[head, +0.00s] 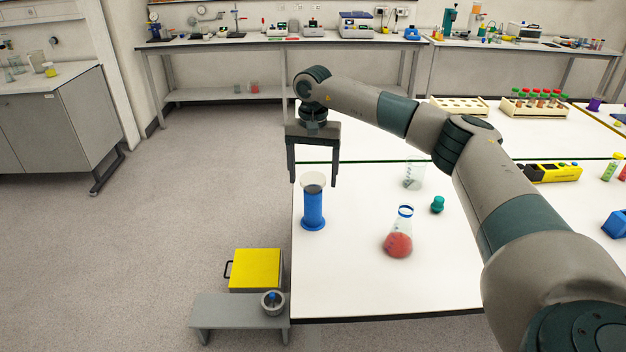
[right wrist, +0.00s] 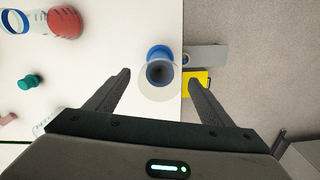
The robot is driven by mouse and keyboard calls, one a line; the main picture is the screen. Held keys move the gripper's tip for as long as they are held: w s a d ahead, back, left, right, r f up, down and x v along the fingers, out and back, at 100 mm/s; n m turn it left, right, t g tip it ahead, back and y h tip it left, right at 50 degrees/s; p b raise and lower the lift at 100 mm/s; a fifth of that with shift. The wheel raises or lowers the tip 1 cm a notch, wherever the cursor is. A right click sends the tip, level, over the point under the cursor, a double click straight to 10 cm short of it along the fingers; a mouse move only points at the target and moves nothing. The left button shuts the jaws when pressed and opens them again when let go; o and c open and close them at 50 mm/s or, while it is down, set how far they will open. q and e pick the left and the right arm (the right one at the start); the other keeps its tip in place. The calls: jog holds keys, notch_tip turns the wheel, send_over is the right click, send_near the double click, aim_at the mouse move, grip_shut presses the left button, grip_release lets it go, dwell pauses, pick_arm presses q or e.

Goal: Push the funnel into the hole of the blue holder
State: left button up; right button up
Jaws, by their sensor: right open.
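The blue holder (head: 312,212) stands upright near the left edge of the white table. The funnel (head: 314,178), with a wide pale rim, sits at the holder's top; how deep its stem goes is hidden. My right gripper (head: 314,185) is open and empty, pointing down, with its fingertips apart on either side of the funnel in the picture. In the right wrist view the funnel (right wrist: 160,92) shows its round rim and dark inside, between the fingers of the right gripper (right wrist: 158,77) and overlapping the blue holder (right wrist: 158,51). Contact with the fingers cannot be told. My left gripper is out of view.
A flask with red liquid (head: 398,240), a teal stopper (head: 437,204) and a clear beaker (head: 413,175) stand to the right. A yellow-topped box (head: 255,269) and grey bench (head: 235,311) are off the table's left edge. The table front is clear.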

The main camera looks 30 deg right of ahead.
pick_arm(q)
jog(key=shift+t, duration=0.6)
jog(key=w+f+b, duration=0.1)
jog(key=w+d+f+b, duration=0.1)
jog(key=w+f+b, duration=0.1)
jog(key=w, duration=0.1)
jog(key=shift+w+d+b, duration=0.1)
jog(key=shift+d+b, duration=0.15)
jog(key=shift+b, duration=0.1)
pick_arm(e)
notch_tip(320, 180, up, 16)
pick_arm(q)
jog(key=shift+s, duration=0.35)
pick_arm(e)
jog(key=shift+f, duration=0.1)
